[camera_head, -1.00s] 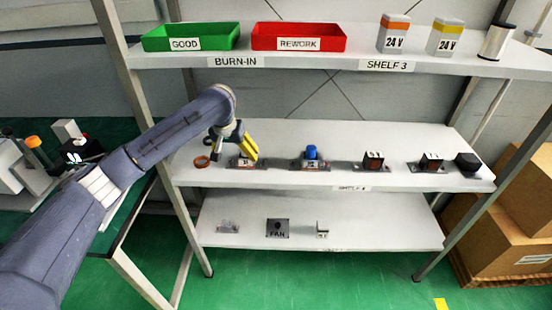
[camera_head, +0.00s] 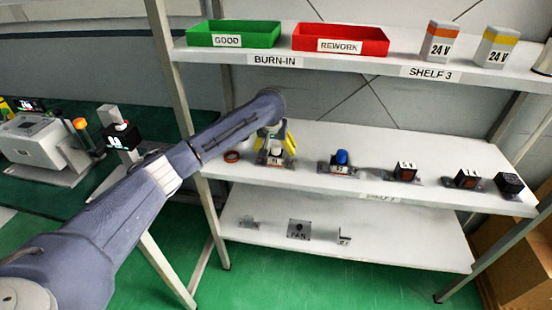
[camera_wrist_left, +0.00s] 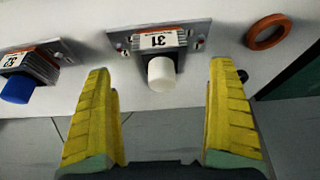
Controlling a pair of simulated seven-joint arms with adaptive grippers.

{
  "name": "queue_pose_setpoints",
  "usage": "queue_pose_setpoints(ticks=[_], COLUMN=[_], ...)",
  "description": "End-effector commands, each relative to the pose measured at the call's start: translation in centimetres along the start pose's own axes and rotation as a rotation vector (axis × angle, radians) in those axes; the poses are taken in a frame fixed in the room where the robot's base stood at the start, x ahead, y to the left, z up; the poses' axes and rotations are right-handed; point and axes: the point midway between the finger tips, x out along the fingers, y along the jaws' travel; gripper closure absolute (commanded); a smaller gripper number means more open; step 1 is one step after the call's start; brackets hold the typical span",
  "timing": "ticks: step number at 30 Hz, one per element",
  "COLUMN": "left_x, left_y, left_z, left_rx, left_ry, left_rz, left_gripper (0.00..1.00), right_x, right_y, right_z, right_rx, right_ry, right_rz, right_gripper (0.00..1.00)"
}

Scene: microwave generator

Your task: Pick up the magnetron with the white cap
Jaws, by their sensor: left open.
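The magnetron with the white cap (camera_wrist_left: 161,72) shows in the left wrist view, labelled 31, on a metal plate on the middle shelf. In the head view this magnetron (camera_head: 275,157) is partly hidden by my gripper. My left gripper (camera_wrist_left: 160,115) is open, with yellow fingers on either side of the white cap's line, apart from it and holding nothing. In the head view the left gripper (camera_head: 276,143) is at the magnetron on the left of the shelf. A blue-capped magnetron (camera_head: 341,161) stands to its right; it also shows in the left wrist view (camera_wrist_left: 20,84). My right gripper is not in view.
An orange ring (camera_head: 232,156) lies left of the white-capped magnetron. Dark boxy parts (camera_head: 405,171) stand further right on the middle shelf (camera_head: 440,160). The upper shelf above holds a green bin (camera_head: 233,35) and a red bin (camera_head: 340,41).

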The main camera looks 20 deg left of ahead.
Motion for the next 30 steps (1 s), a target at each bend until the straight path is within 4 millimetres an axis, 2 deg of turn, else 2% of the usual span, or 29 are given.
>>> queue_pose_setpoints(ticks=[3,11,21,30], left_x=[1.1,2.2,6.1,6.8], left_y=[0.1,0.0,-0.1,-0.2], left_z=[0.0,0.0,0.0,-0.1], left_rx=[0.0,0.0,0.0,0.001], left_ry=[-0.001,0.0,-0.002,0.0], left_rz=[0.0,-0.001,0.0,0.0], left_gripper=[0.09,0.09,0.09,0.09], right_x=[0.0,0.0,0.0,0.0], right_y=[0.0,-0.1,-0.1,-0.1], right_z=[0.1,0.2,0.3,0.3], right_rx=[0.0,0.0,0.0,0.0], right_ry=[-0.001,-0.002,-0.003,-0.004], right_rz=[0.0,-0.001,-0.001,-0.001], right_gripper=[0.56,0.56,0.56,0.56])
